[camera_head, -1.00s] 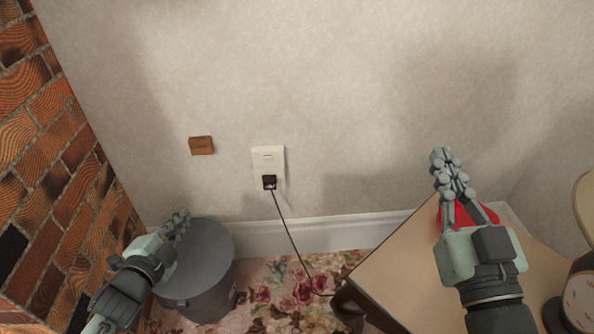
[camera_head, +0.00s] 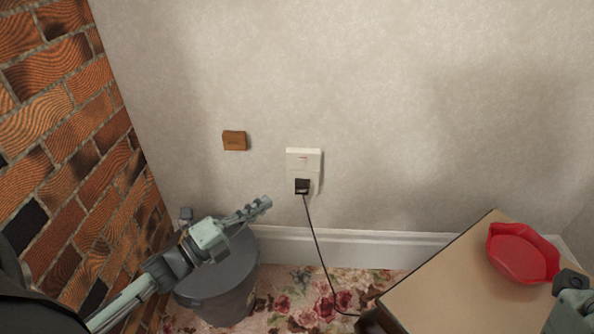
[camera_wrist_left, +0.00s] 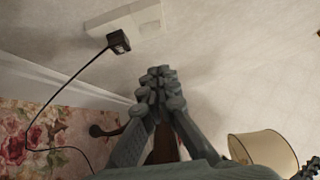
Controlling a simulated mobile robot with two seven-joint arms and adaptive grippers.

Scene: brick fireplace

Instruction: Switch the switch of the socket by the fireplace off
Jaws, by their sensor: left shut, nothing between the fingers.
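The white socket (camera_head: 303,163) is on the wall to the right of the brick fireplace (camera_head: 60,130). Its switch (camera_head: 303,158) is a small mark on the upper part; its position is too small to tell. A black plug (camera_head: 302,186) with a dark cord sits in the lower part. My left gripper (camera_head: 264,203) is shut and empty, below and left of the socket, apart from it. In the left wrist view the shut fingers (camera_wrist_left: 160,76) point toward the wall, with the socket (camera_wrist_left: 125,22) at upper left. Only part of my right gripper (camera_head: 572,300) shows at the lower right edge.
A small wooden block (camera_head: 234,141) is on the wall left of the socket. A grey bin (camera_head: 222,285) stands below my left gripper. A table (camera_head: 440,290) with a red bowl (camera_head: 522,253) is at right. A lampshade (camera_wrist_left: 262,153) shows in the left wrist view.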

